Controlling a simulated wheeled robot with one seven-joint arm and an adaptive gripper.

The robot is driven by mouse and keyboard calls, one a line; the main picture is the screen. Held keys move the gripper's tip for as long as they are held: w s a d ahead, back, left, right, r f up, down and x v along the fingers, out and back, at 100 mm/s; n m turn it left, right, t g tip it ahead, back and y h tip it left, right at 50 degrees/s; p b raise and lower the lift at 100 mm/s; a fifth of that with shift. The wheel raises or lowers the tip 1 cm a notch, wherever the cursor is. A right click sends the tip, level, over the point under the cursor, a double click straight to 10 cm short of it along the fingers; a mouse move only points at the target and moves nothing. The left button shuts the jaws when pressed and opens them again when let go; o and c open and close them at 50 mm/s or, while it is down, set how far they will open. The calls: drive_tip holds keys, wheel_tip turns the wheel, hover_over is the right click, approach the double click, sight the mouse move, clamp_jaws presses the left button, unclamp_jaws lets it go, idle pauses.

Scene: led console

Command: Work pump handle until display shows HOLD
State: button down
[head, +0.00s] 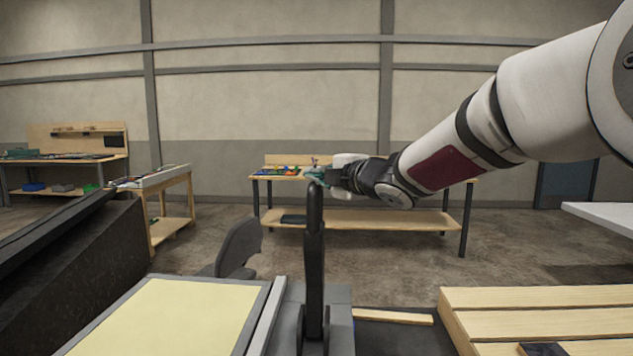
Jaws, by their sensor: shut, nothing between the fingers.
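A black pump handle (314,245) stands nearly upright on a grey base (340,318) at the lower middle of the head view. My arm reaches in from the right, and my gripper (322,176) is at the handle's rounded top. It is shut and empty. The handle's top overlaps the fingertips in the picture, so I cannot tell whether they touch it. Left of the handle lies a grey-framed panel with a blank pale yellow face (165,322). No display with readable text shows.
A slatted wooden pallet or crate (540,300) is at the lower right. A dark sloped block (75,265) fills the lower left. A dark curved shape (238,250) stands behind the panel. Workbenches (400,218) stand farther back, with open concrete floor between.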

drive_tip(key=r+v, duration=0.1)
drive_tip(key=v, duration=0.6)
drive_tip(key=shift+w+r, duration=0.25)
drive_tip(key=shift+r, duration=0.05)
idle(0.4)
drive_tip(key=shift+d, duration=0.1)
idle(1.2)
